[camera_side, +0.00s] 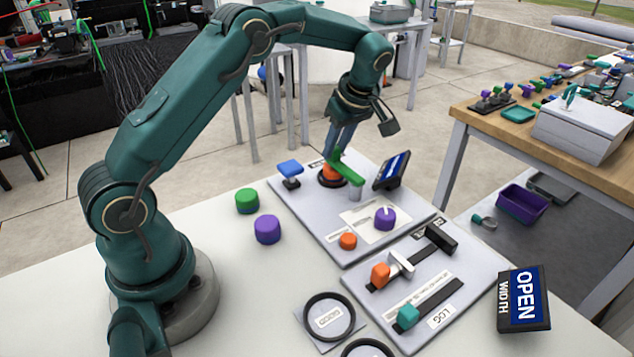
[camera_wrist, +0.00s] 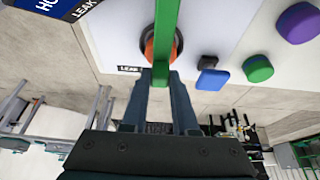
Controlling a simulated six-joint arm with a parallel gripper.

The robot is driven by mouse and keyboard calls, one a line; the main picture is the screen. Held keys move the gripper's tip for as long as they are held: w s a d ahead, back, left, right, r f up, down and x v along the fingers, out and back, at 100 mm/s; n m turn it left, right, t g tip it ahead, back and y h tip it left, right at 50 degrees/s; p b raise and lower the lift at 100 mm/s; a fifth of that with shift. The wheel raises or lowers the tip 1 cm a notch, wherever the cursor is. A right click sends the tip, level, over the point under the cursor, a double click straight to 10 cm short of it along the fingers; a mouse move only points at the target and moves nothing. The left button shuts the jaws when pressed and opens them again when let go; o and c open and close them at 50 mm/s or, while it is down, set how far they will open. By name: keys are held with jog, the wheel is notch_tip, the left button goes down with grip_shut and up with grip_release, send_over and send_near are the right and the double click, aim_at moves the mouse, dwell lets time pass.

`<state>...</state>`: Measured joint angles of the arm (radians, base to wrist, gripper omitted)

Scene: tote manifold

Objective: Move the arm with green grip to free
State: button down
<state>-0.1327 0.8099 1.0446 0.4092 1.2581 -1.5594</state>
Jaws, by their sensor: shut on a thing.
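The arm with green grip (camera_side: 348,172) is a flat green bar on an orange hub (camera_side: 329,171) with a dark round base, on the far grey panel. It points toward the lower right in the side view. My gripper (camera_side: 336,153) comes down from above and is shut on the bar near the hub. In the wrist view the green bar (camera_wrist: 166,25) runs between the two fingers of my gripper (camera_wrist: 162,75), with the orange hub (camera_wrist: 149,46) partly hidden behind it. A tilted blue display (camera_side: 392,170) stands beside the bar; in the wrist view its cut-off letters read "HO".
A blue knob (camera_side: 290,168) stands left of the hub. A purple knob (camera_side: 385,217) and orange button (camera_side: 348,240) sit nearer on the panel. Green (camera_side: 247,200) and purple (camera_side: 267,229) pieces lie on the table. A slider panel (camera_side: 455,277) and "OPEN WIDTH" display (camera_side: 523,299) are at right.

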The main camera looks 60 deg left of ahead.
jog(key=shift+s, duration=0.15)
dwell(0.3)
jog(key=n, duration=0.1)
jog(key=s+n+g, duration=0.1)
jog(key=s+n, duration=0.1)
jog(key=shift+d+n, duration=0.25)
jog(key=shift+n, duration=0.15)
jog(key=s+n+g, duration=0.1)
jog(key=n, duration=0.1)
jog(key=s+d+n+g+h, duration=0.1)
jog(key=n, duration=0.1)
jog(key=shift+s+d+r+n, duration=0.1)
jog(key=shift+s+d+n, duration=0.05)
jog(key=shift+n, duration=0.15)
jog(key=n, duration=0.1)
jog(key=s+d+n+h, duration=0.1)
jog(key=n, duration=0.1)
jog(key=d+n+g, duration=0.1)
jog(key=shift+s, duration=0.3)
jog(key=shift+s+d+n+h, duration=0.15)
jog(key=shift+d+n+h, duration=0.3)
jog(key=shift+n, duration=0.45)
jog(key=shift+s+d+n+h, duration=0.1)
jog(key=shift+d+n+h, duration=0.35)
jog(key=shift+n, duration=0.45)
jog(key=shift+d, duration=0.15)
jog(key=c, duration=0.7)
grip_release()
